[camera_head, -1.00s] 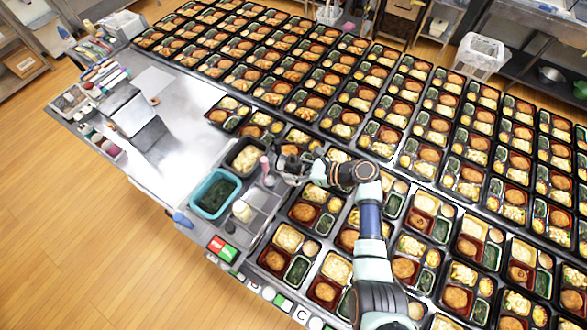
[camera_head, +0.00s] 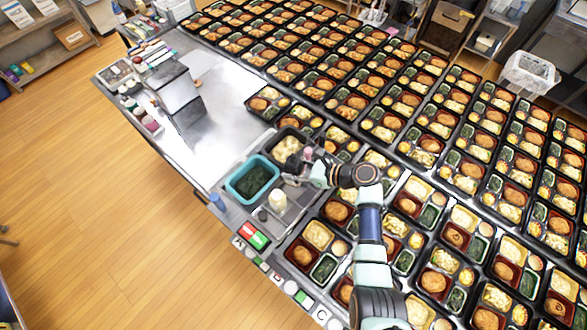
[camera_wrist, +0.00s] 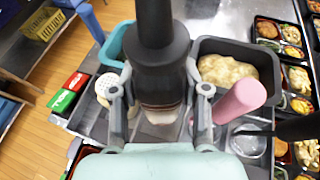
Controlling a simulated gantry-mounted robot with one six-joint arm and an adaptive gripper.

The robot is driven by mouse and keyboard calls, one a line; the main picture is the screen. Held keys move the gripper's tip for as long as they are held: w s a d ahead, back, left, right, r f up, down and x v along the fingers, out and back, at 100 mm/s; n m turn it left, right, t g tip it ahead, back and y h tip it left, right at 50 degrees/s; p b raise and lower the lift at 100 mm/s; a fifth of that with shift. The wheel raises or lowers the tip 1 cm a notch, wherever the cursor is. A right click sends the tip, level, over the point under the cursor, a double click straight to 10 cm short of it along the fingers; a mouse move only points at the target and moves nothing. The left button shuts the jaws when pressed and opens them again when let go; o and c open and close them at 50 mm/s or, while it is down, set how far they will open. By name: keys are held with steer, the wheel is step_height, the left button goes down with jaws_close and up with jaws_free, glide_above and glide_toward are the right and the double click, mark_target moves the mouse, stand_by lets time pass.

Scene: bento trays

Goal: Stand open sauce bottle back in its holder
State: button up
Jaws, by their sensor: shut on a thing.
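My gripper (camera_wrist: 163,105) is shut on a dark sauce bottle (camera_wrist: 160,60), whose lower part looks clear or pale between the fingers. In the head view my gripper (camera_head: 308,173) is over the grey sectioned holder (camera_head: 294,207), with the dark bottle (camera_head: 292,161) at its far left side. In the wrist view the bottle stands across the picture middle and hides part of what lies under it. I cannot tell whether its base touches the holder.
A teal tub (camera_head: 236,191) of dark greens stands left of my gripper, with a black pan (camera_wrist: 275,66) of pale food behind. A pink-topped thing (camera_wrist: 240,98) is close on the right. A cream bottle (camera_head: 278,201) stands in front. Bento trays fill the right side.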

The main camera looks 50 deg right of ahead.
step_height(320, 180, down, 7)
steer(key=b, duration=0.4)
steer(key=shift+r, duration=0.1)
stand_by(0.5)
steer(key=o, duration=0.7)
steer(key=v, duration=1.2)
